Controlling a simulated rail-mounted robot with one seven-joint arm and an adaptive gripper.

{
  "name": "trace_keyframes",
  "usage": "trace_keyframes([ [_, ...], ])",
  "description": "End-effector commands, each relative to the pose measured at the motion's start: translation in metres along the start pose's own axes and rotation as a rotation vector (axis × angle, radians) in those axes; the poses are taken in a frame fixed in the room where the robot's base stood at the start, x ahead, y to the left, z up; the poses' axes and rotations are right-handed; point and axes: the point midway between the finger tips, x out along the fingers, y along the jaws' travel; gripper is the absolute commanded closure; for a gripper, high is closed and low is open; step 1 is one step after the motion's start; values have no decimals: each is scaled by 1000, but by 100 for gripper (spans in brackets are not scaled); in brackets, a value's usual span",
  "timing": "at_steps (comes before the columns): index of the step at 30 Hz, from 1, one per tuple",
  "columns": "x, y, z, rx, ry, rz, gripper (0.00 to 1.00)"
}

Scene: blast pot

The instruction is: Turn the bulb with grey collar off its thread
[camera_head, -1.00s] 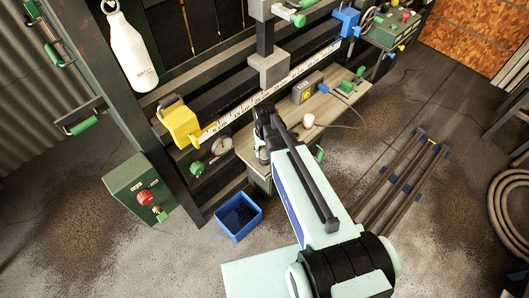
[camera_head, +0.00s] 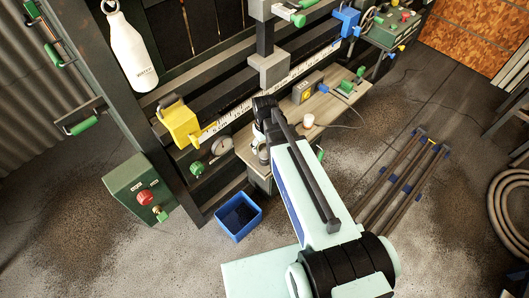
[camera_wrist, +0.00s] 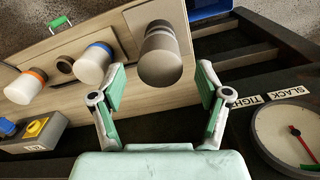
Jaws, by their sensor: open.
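The bulb with grey collar (camera_wrist: 160,60) is in the upper middle of the wrist view, a dull rounded bulb with a grey ring at its far end, seated on the wooden board (camera_wrist: 120,92). My gripper (camera_wrist: 160,78) is open, with one green-padded finger on each side of this bulb. Gaps show between the bulb and both pads, and nothing is held. I cannot tell how deep the fingers reach along the bulb.
A blue-collared bulb (camera_wrist: 95,65) stands just left of the left finger, and an orange-collared bulb (camera_wrist: 27,84) farther left. A yellow-topped box (camera_wrist: 38,130) is at lower left. A dial gauge (camera_wrist: 288,130) is at right. A blue bin (camera_head: 238,217) stands on the floor.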

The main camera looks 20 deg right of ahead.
Motion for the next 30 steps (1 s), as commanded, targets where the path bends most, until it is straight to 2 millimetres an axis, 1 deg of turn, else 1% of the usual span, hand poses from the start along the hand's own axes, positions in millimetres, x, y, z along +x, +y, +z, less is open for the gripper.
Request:
trace_keyframes([
  [1,-10,0,0,0,4,1,24],
  [6,-40,0,0,-1,3,1,24],
  [12,-68,0,0,-1,1,0,24],
  [15,-76,0,0,-1,1,0,24],
  [21,-83,0,0,-1,-1,0,24],
  [28,-83,0,0,-1,-1,0,24],
  [30,-84,0,0,-1,-1,0,36],
])
